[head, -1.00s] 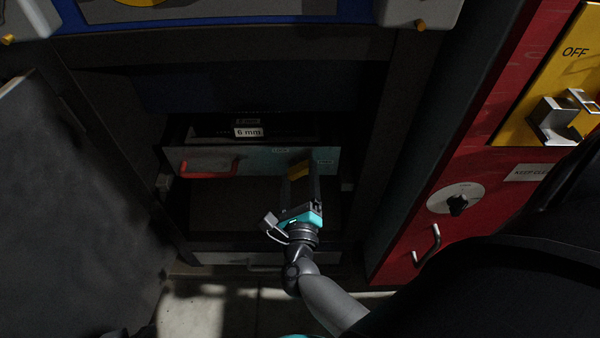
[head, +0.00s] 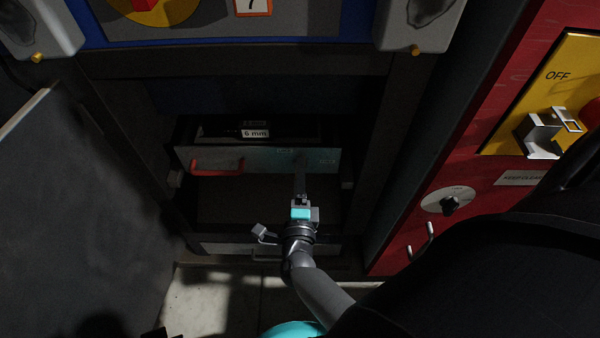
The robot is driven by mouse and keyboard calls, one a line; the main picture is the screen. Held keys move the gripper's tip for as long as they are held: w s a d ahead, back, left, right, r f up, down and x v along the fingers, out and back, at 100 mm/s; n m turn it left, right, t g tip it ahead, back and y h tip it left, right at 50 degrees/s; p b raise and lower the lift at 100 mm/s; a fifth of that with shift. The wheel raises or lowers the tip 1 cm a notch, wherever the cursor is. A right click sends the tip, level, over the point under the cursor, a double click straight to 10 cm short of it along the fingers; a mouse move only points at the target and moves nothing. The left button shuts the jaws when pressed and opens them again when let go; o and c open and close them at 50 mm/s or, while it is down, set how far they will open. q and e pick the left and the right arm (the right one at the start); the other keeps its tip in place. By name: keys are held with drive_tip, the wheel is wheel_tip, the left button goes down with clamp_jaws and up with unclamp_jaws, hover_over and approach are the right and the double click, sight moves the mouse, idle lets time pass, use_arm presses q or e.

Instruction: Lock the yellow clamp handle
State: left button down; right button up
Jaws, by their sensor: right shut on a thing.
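The drawer (head: 262,160) has a grey-teal front with a red handle (head: 217,167) on its left half and two small faint labels on its right half. My right gripper (head: 300,165) reaches up to the right half of this front, between the labels. It is seen edge-on, with its fingers pointing at the panel, and is shut. The yellow clamp handle does not show now; my fingers cover the spot where it was, so how it lies is hidden. My left gripper is not in view.
A "6 mm" label (head: 255,133) stands behind the drawer front. An open dark door (head: 80,200) fills the left. On the right is a red cabinet (head: 475,170) with a black knob (head: 450,205) and a yellow OFF panel (head: 558,77). Dark cabinet posts flank the drawer.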

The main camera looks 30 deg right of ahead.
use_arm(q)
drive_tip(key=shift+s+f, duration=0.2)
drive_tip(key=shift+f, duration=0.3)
use_arm(e)
drive_tip(key=shift+w+r+n, duration=0.1)
drive_tip(key=shift+w+n, duration=0.05)
drive_tip(key=shift+n, duration=0.45)
drive_tip(key=o, duration=1.2)
drive_tip(key=shift+o, duration=0.2)
drive_tip(key=shift+a, duration=0.1)
